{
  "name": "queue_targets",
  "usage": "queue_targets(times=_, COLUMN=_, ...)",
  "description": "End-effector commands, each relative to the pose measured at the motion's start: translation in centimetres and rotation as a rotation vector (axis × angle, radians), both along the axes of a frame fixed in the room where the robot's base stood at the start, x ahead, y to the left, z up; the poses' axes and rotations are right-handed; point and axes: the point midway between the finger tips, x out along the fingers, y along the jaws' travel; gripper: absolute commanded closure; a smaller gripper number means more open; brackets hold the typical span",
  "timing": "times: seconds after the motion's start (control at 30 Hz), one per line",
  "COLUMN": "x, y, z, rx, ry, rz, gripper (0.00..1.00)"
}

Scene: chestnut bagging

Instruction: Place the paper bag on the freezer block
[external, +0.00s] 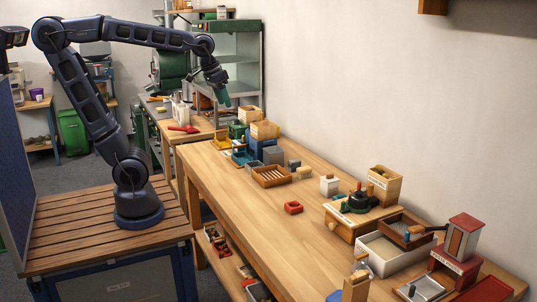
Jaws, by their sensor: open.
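My gripper (221,97) hangs above the far end of the long wooden table, pointing down. It is open, with green finger parts and nothing clearly between them. The blue block may be the freezer block. Another tan upright container with a label (384,184) stands farther down the table, near the wall. I cannot tell for certain which of them is the paper bag.
A wooden box with a black top (352,222) and a red-roofed device (460,242) crowd the near end. The middle front is clear.

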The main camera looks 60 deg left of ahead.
Motion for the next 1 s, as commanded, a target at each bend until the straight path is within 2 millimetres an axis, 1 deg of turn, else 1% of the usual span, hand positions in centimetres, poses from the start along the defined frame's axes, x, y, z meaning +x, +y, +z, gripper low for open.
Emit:
queue_targets(times=0.03, x=-1.6, y=1.3, z=-0.5, rx=0.006, ry=-0.014, rz=0.008, gripper=0.38)
queue_targets(times=0.2, x=-6.2, y=4.7, z=-2.9, rx=0.034, ry=-0.05, rz=0.013, gripper=0.38)
queue_targets(times=0.3, x=-8.3, y=5.9, z=-4.3, rx=0.051, ry=-0.068, rz=0.014, gripper=0.38)
queue_targets(times=0.4, x=-9.8, y=6.7, z=-5.4, rx=0.064, ry=-0.078, rz=0.014, gripper=0.38)
queue_targets(times=0.5, x=-10.7, y=7.1, z=-6.0, rx=0.071, ry=-0.084, rz=0.014, gripper=0.38)
queue_targets(times=0.6, x=-11.0, y=7.3, z=-6.3, rx=0.075, ry=-0.085, rz=0.013, gripper=0.38)
queue_targets(times=1.0, x=-11.0, y=7.3, z=-6.3, rx=0.075, ry=-0.085, rz=0.012, gripper=0.38)
